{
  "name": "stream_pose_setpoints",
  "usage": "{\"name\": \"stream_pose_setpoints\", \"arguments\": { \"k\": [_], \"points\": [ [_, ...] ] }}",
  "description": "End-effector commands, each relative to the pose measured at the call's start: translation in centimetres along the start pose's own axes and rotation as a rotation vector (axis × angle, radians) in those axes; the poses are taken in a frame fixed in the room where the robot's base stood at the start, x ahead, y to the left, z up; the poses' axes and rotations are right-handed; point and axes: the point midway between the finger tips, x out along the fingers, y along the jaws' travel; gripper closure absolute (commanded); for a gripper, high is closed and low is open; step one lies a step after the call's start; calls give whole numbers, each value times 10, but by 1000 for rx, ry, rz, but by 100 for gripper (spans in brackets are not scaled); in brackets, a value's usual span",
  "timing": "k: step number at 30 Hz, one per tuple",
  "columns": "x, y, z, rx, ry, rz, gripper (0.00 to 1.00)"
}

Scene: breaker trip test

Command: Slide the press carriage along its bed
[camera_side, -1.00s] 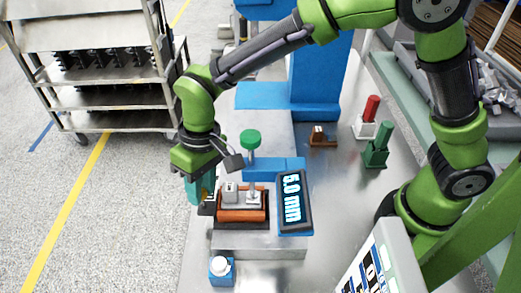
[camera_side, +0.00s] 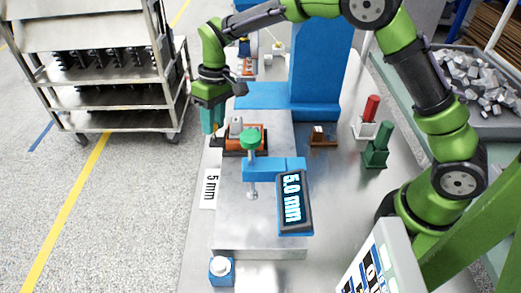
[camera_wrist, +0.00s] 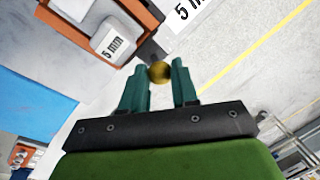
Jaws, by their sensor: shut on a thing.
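The press carriage (camera_side: 262,143) is an orange tray on a dark base, on the grey metal bed (camera_side: 235,222). It sits toward the back, partly hidden behind a green knob. A grey block marked "5 mm" (camera_wrist: 112,43) rests in the carriage (camera_wrist: 75,37) in the wrist view. My gripper (camera_side: 214,139) is at the carriage's left side. In the wrist view, its teal fingers (camera_wrist: 160,80) are on either side of a brass knob (camera_wrist: 160,72) on the carriage's side and shut on it.
A blue bracket (camera_side: 262,170) with the green knob (camera_side: 250,139) and a display (camera_side: 294,203) overhangs the bed in front of the carriage. The blue press column (camera_side: 318,75) stands behind. A "5 mm" label (camera_side: 211,187) lies left of the bed. The bed's front is clear.

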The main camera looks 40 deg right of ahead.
Motion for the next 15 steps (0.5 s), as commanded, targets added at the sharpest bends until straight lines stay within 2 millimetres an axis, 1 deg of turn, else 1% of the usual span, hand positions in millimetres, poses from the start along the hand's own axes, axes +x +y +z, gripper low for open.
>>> {"name": "stream_pose_setpoints", "arguments": {
  "k": [3,14,15],
  "points": [
    [-2,5,-3,2,1,0,100],
    [-3,6,-4,2,1,0,100],
    [-3,6,-4,2,1,0,69]
  ]
}}
